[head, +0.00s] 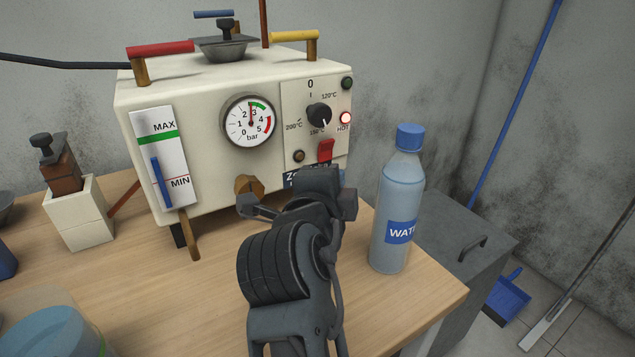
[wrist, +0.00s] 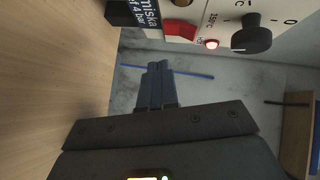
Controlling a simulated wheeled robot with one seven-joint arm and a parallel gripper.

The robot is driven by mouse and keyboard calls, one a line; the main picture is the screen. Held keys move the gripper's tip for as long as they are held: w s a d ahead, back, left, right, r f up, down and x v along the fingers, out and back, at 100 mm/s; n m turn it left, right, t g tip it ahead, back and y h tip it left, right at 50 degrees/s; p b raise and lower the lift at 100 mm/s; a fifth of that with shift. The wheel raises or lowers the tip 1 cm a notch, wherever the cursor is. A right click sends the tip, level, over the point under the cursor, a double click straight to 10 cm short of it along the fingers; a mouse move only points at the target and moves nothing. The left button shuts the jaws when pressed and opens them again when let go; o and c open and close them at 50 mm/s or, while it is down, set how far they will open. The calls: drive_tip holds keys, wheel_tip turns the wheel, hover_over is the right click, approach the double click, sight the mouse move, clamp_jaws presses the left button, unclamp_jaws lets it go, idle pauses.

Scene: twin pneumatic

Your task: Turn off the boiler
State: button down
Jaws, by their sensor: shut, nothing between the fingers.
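The boiler (head: 210,90) is a cream box on the wooden table. Its black temperature knob (head: 319,115) points down, about toward 150°C. The HOT lamp (head: 345,118) glows red, and a red switch (head: 325,150) sits below the knob. The pressure gauge (head: 250,120) needle stands between 2 and 3. My gripper (head: 325,180) is in front of the boiler's lower right, below the switch. In the wrist view its fingers (wrist: 158,85) are together and empty, apart from the red switch (wrist: 180,30), lit lamp (wrist: 211,44) and knob (wrist: 250,38).
A water bottle (head: 397,205) stands right of my gripper, near the table's edge. A brown valve knob (head: 250,187) sticks out left of my gripper. A white holder (head: 77,213) stands at left. A grey cabinet (head: 455,240), blue dustpan (head: 508,295) and poles are at right.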

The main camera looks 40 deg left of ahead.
drive_tip(key=f+v, duration=0.1)
drive_tip(key=v, duration=0.8)
drive_tip(key=shift+s+f, duration=0.3)
drive_tip(key=shift+f, duration=0.05)
